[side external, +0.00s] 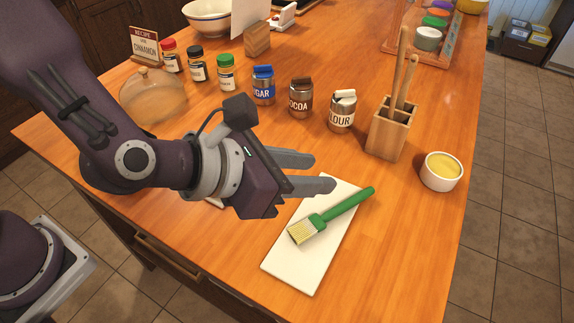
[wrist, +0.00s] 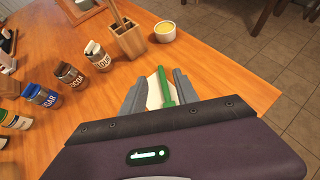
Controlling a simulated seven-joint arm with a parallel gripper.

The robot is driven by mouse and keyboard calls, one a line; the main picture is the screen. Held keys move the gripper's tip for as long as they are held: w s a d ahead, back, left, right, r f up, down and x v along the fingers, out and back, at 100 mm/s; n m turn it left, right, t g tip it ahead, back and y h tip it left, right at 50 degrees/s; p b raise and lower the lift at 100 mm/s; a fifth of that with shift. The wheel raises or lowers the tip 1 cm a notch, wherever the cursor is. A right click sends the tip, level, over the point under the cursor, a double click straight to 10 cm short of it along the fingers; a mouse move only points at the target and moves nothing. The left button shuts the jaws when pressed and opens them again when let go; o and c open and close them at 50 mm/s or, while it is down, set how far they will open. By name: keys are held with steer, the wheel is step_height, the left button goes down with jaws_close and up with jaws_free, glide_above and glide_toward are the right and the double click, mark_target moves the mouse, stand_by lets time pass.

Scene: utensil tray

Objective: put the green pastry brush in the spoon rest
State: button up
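The green pastry brush (side external: 345,205) lies on a white rectangular board (side external: 292,272) near the front of the counter, its pale bristles toward the lower left and its handle end past the board's upper right edge. My gripper (side external: 323,172) is open and empty, to the left of and above the brush. In the wrist view the green handle (wrist: 168,93) shows between the two fingers (wrist: 159,77), apart from them; the bristles are hidden there. I cannot identify a spoon rest for certain; a small pale edge (side external: 215,203) shows under my wrist, mostly hidden.
A wooden holder (side external: 388,140) with utensils and a white bowl of yellow contents (side external: 441,171) stand right of the board. Sugar (side external: 263,86), cocoa (side external: 301,98) and flour jars (side external: 342,112) stand behind. A glass dome (side external: 152,97) is at left.

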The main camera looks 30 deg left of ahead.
steer(key=v, duration=0.8)
steer(key=w+a+r+n+t+y, duration=0.1)
steer(key=w+a+r+n+y, duration=0.15)
steer(key=a+n+y, duration=1)
steer(key=s+a+n+g+h, duration=0.1)
steer(key=s+a+n+g, duration=0.1)
steer(key=s+a+n, duration=0.6)
steer(key=s+a+n+g+h, duration=0.1)
steer(key=a+n+g+h, duration=0.1)
steer(key=a+n, duration=0.75)
steer(key=s+d+n+g+h, duration=0.1)
steer(key=s+d+n+h, duration=0.2)
steer(key=n, duration=0.9)
steer(key=d+r, duration=0.1)
steer(key=d, duration=0.2)
steer(key=shift+s+d+h, duration=0.15)
steer(key=shift+s+h, duration=0.2)
steer(key=shift+s, duration=0.05)
